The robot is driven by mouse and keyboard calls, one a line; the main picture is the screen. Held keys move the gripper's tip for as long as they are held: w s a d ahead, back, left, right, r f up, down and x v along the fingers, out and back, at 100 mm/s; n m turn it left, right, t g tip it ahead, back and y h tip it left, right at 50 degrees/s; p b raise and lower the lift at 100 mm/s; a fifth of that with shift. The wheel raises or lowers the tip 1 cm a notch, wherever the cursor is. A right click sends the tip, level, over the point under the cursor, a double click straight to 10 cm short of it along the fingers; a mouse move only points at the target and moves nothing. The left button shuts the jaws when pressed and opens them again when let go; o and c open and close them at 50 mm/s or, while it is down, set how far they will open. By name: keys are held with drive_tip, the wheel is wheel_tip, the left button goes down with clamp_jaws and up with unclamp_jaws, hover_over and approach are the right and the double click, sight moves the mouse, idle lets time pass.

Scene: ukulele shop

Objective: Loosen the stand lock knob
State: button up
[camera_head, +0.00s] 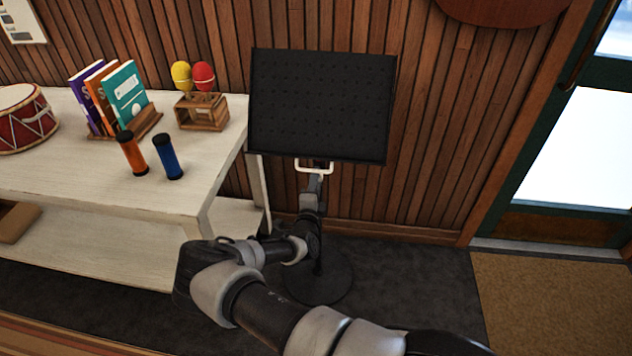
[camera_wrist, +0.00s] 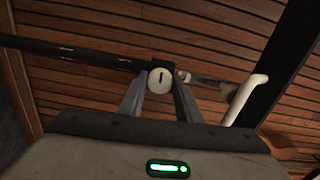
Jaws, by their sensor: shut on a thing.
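The stand has a black perforated desk (camera_head: 320,105) and a round dark base (camera_head: 318,280) on the floor. The lock knob (camera_wrist: 161,80) shows in the wrist view as a pale round face with a dark slot. It sits at the end of a black tube (camera_wrist: 70,50) of the stand. My gripper (camera_wrist: 160,92) has one finger on each side of the knob and is shut on it. In the head view my arm reaches up to the stand just below the desk, and the knob itself is hidden there.
A white bent bar (camera_head: 314,170) is just under the desk; it also shows right of my fingers in the wrist view (camera_wrist: 245,98). A pale table (camera_head: 60,185) with a drum, books, shakers and maracas stands left. A door (camera_head: 570,150) and tan mat (camera_head: 550,300) are right.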

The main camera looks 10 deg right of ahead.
drive_tip(key=shift+n, duration=0.6)
drive_tip(key=o, duration=1)
drive_tip(key=p+v, duration=0.2)
drive_tip(key=v, duration=1.5)
drive_tip(key=shift+s, duration=0.2)
